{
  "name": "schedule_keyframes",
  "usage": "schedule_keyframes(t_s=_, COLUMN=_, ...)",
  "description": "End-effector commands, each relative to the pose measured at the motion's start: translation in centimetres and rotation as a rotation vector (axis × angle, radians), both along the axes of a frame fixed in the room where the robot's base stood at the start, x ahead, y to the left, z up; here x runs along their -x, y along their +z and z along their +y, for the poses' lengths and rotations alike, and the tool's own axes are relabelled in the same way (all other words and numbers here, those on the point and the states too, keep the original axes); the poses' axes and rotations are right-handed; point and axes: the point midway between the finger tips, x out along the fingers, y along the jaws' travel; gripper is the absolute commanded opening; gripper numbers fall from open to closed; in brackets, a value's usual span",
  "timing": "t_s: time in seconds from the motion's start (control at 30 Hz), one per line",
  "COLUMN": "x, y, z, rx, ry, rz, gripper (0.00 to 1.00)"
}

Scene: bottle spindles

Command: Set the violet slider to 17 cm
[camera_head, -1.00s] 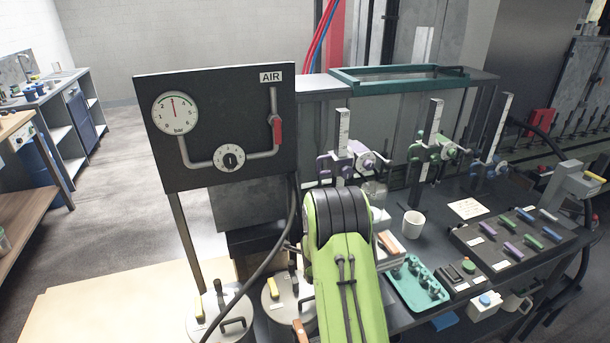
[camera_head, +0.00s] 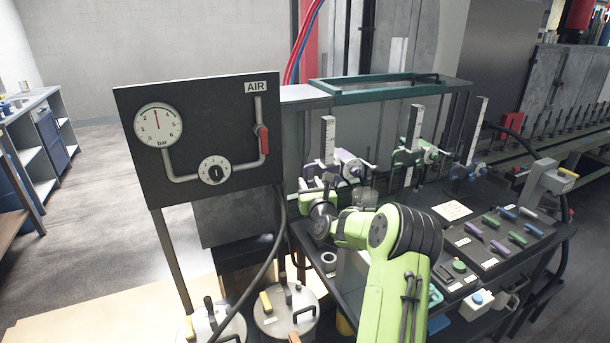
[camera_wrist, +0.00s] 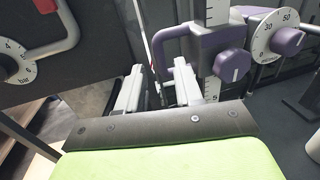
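The violet slider (camera_wrist: 205,48) rides on an upright white-scaled post (camera_wrist: 217,10) and has a violet knob (camera_wrist: 232,66) and a violet loop handle (camera_wrist: 163,38). In the head view the slider (camera_head: 349,164) is on the leftmost post (camera_head: 328,139). The number 5 shows low on the scale in the wrist view; I cannot read the slider's height. My gripper (camera_wrist: 158,68) is open, its two pale fingers apart. The handle's near-left bar appears between the fingertips in the picture; I cannot tell whether they touch. In the head view my wrist largely hides the gripper.
A violet-centred dial (camera_wrist: 275,36) sits right of the slider. The black AIR panel (camera_head: 200,120) with gauge stands close on the left. Green (camera_head: 412,153) and blue (camera_head: 466,172) sliders stand to the right. Lidded pots (camera_head: 284,318) stand below the panel.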

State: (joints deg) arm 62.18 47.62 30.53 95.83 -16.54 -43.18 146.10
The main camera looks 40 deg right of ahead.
Motion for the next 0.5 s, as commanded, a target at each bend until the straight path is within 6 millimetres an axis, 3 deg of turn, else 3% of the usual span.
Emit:
schedule_keyframes(t_s=0.2, x=-3.8, y=-0.1, z=-2.0, rx=0.001, ry=0.0, rz=0.0, gripper=0.35)
schedule_keyframes(t_s=0.5, x=-5.4, y=-0.1, z=-2.8, rx=0.0, ry=0.0, rz=0.002, gripper=0.35)
